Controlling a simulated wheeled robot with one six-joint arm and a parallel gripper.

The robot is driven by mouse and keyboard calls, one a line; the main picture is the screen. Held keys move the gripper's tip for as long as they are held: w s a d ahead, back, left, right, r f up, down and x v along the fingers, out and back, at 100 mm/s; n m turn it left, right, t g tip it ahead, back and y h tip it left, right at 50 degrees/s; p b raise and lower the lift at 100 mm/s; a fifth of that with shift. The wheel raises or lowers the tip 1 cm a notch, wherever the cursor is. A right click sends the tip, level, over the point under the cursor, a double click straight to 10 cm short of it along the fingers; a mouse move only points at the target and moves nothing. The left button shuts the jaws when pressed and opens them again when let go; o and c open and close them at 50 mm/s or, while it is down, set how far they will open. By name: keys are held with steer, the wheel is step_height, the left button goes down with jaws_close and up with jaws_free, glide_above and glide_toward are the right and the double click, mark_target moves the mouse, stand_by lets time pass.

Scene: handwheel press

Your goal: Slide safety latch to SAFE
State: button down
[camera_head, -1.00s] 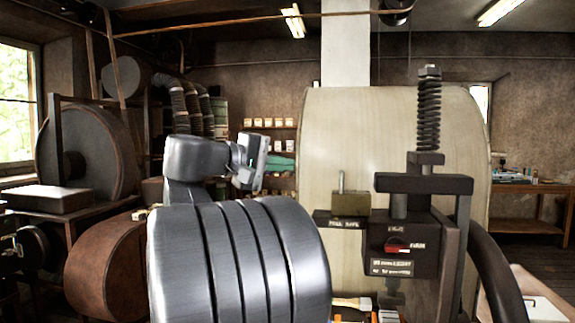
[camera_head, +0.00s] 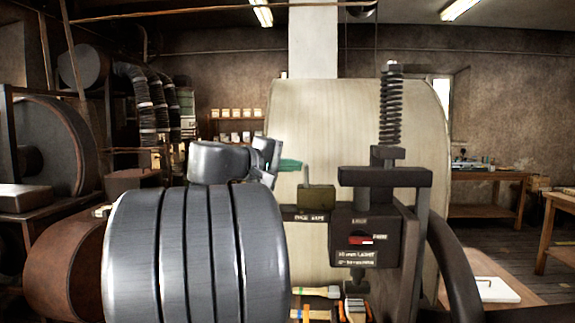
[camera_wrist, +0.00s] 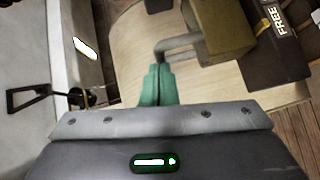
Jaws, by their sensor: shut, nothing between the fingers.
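The safety latch is an olive-brass block (camera_head: 316,197) with an upright grey pin (camera_head: 306,172). It sits on a dark rail left of the press's black housing (camera_head: 368,232). In the wrist view the block (camera_wrist: 222,30) shows at upper right, with its grey pin (camera_wrist: 184,44) reaching left. The word FREE (camera_wrist: 277,20) is on the dark part beside it. My gripper (camera_head: 298,164) has green fingers, shut and empty, just left of the pin. In the wrist view the fingertips (camera_wrist: 157,72) are close to the pin's end; I cannot tell whether they touch.
A red-and-white indicator (camera_head: 362,240) is on the housing front. A tall spring (camera_head: 391,108) and clamp bar (camera_head: 385,176) stand above it, with a dark wheel rim (camera_head: 455,265) at right. Orange-handled tools (camera_head: 325,292) lie below. A pale rounded panel (camera_head: 350,120) stands behind.

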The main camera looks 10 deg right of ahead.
mark_target(309, 188)
steer(key=shift+d, duration=0.1)
steer(key=d, duration=0.2)
steer(key=s+d+b, duration=0.1)
steer(key=shift+s+d, duration=0.1)
steer(key=shift+d, duration=0.3)
steer(key=shift+a, duration=0.1)
